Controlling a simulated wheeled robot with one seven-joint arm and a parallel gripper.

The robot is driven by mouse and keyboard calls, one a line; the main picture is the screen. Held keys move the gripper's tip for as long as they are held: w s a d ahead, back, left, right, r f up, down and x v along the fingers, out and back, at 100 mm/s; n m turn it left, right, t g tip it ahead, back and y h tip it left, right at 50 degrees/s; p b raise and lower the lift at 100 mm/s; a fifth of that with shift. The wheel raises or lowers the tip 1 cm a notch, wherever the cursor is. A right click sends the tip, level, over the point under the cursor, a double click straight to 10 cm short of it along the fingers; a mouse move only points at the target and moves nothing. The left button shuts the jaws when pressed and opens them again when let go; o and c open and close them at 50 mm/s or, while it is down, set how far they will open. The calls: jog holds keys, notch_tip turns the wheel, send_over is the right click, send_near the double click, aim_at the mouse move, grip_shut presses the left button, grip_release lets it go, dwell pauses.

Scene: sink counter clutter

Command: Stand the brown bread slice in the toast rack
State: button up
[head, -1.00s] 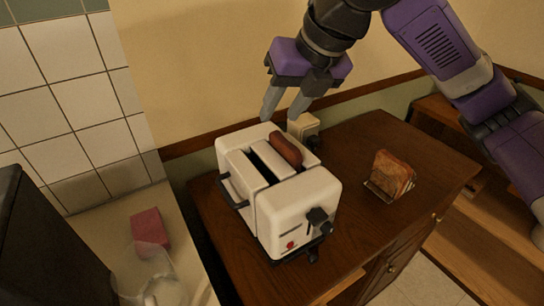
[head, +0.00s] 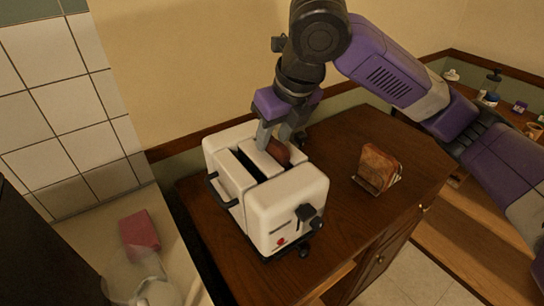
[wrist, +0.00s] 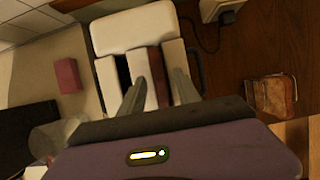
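The brown bread slice (head: 279,153) stands in the right slot of the white toaster (head: 292,205), its top showing above the slot. It also shows in the wrist view (wrist: 160,82) as a dark strip. My gripper (head: 273,138) points down over the slice. In the wrist view my gripper (wrist: 160,85) has its fingers apart, one on each side of the slice, with gaps visible, so it looks open. The wire toast rack (head: 378,184) stands right of the toaster on the wooden cabinet, with toasted bread (head: 380,165) upright in it.
The wooden cabinet top (head: 335,185) is clear between the toaster and the rack. A wall socket with a plug (wrist: 222,8) is behind the toaster. A pink sponge (head: 140,233) and a clear vessel (head: 140,280) are on the counter at left.

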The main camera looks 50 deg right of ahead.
grip_shut()
dwell(1.4)
